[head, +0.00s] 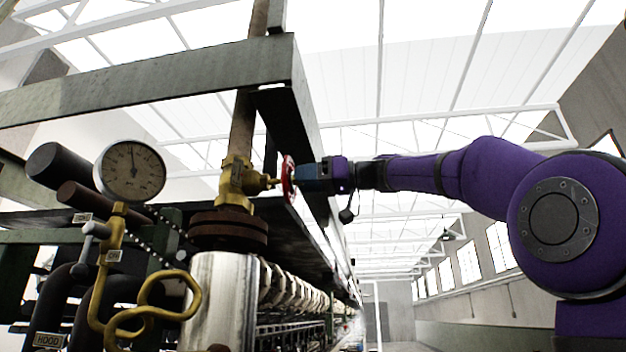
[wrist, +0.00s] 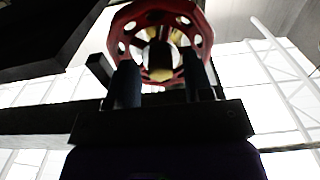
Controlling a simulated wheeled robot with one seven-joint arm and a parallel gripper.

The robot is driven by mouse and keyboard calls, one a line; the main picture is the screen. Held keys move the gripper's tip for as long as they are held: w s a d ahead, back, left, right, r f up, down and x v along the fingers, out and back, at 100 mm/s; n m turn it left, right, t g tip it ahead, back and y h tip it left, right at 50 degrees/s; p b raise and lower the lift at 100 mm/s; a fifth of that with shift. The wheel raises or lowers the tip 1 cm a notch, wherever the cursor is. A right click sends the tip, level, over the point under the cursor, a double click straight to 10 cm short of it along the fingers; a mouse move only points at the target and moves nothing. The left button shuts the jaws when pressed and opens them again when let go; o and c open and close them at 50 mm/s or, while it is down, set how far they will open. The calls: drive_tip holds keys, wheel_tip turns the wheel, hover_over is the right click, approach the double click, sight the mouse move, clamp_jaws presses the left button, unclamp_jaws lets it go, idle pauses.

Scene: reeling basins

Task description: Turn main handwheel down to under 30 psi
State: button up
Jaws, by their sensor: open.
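The red handwheel (head: 288,179) is seen nearly edge-on in the head view, on the stem of a brass valve (head: 238,180). In the wrist view the handwheel (wrist: 160,20) shows its holed rim and brass hub. My gripper (head: 312,178) is at the wheel's right side, facing it. In the wrist view its two fingers (wrist: 164,85) are apart and reach up to the wheel's lower rim, one on each side of the hub; I cannot tell whether they touch it.
Below are a shiny metal cylinder (head: 220,300), a curled yellow pipe (head: 150,310) and a tag marked HOOD (head: 48,340). A long row of machinery recedes behind.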

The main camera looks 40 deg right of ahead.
drive_tip(key=c, duration=0.8)
drive_tip(key=m, duration=2.8)
drive_tip(key=shift+m, duration=0.4)
